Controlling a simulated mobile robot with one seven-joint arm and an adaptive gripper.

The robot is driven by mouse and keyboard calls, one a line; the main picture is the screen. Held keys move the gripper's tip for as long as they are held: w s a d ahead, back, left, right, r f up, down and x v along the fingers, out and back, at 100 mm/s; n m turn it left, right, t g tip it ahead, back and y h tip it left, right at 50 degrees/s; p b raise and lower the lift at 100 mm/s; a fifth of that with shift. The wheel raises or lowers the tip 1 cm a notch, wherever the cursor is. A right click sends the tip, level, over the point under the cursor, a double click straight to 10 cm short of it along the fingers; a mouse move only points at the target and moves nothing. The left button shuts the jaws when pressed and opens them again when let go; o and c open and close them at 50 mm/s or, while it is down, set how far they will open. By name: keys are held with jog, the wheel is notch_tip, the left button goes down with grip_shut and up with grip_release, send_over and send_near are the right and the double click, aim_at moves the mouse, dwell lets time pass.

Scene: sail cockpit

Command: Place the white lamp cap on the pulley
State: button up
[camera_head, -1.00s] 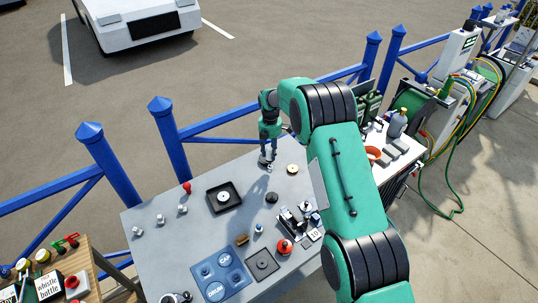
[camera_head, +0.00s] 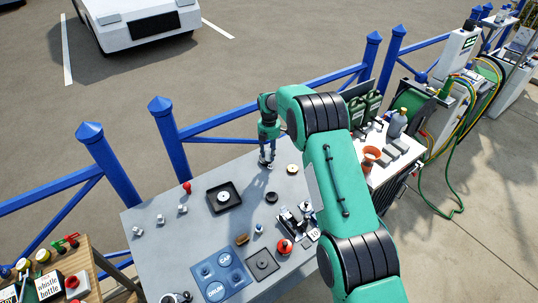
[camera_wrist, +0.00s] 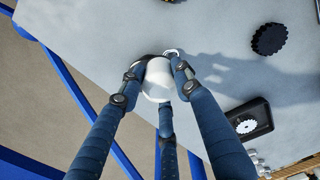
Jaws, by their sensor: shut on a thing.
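In the wrist view my gripper (camera_wrist: 160,75) is shut on a rounded white thing (camera_wrist: 156,82), which looks like the white lamp cap; the fingers hide its sides. A dark part and a small metallic loop (camera_wrist: 171,53) show just beyond it; I cannot tell whether they belong to it. In the head view my gripper (camera_head: 267,158) is over the far edge of the grey table, and the cap is too small to make out clearly. No pulley can be named for certain. A dark ridged wheel (camera_wrist: 269,39) lies to the right, also in the head view (camera_head: 271,197).
A black square tray (camera_head: 224,197) with a white toothed disc stands left of my gripper. A cream disc (camera_head: 292,169) lies to its right. Blue trays (camera_head: 222,274) and a small device (camera_head: 299,220) are nearer the front. A blue fence (camera_head: 200,145) runs behind the table.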

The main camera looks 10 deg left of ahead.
aim_at(269, 149)
jog(key=shift+f, duration=0.55)
jog(key=shift+f, duration=0.15)
jog(key=o, duration=1.2)
jog(key=shift+c, duration=0.2)
notch_tip(269, 149, up, 12)
jog(key=shift+r, duration=0.2)
